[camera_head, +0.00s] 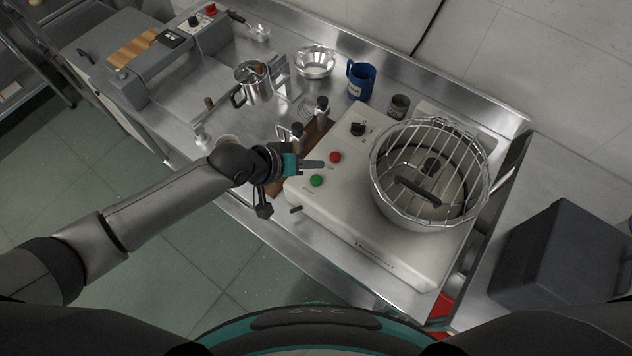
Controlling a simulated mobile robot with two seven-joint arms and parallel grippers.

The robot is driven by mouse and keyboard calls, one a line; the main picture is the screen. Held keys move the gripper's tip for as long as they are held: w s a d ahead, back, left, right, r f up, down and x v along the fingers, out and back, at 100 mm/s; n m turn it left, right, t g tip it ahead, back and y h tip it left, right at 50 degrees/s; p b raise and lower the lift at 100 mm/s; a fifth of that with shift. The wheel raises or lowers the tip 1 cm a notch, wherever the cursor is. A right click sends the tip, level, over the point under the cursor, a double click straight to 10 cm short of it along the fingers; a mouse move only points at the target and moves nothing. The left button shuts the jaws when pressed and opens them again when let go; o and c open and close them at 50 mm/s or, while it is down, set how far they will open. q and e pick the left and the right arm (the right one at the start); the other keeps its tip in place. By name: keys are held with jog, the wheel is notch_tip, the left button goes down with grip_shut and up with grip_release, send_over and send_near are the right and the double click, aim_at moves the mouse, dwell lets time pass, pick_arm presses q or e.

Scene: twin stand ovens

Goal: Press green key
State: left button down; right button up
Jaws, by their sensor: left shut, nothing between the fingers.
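The green key (317,181) is a round green button on the top left of a pale machine (345,219). A red key (335,157) sits just behind it, and a black knob (358,129) is farther back. My left gripper (318,164) is shut and empty, its fingertips pointing right. In the picture the tips lie just behind the green key and left of the red key. I cannot tell whether they touch the machine. My right gripper is not in view.
A bowl under a wire guard (430,170) fills the machine's right side. Behind stand a blue jug (361,80), a tin (399,106), a metal bowl (314,62) and a pot (254,84). A dark box (556,254) stands at the right.

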aim_at(313, 183)
pick_arm(q)
notch_tip(313, 183, down, 4)
jog(key=b, duration=0.2)
jog(key=shift+b, duration=0.3)
jog(key=shift+f, duration=0.1)
dwell(1.6)
jog(key=shift+f, duration=0.35)
jog(key=shift+f+b, duration=0.55)
dwell(0.5)
jog(key=shift+r, duration=0.1)
jog(key=shift+r+p, duration=0.85)
jog(key=shift+p, duration=0.2)
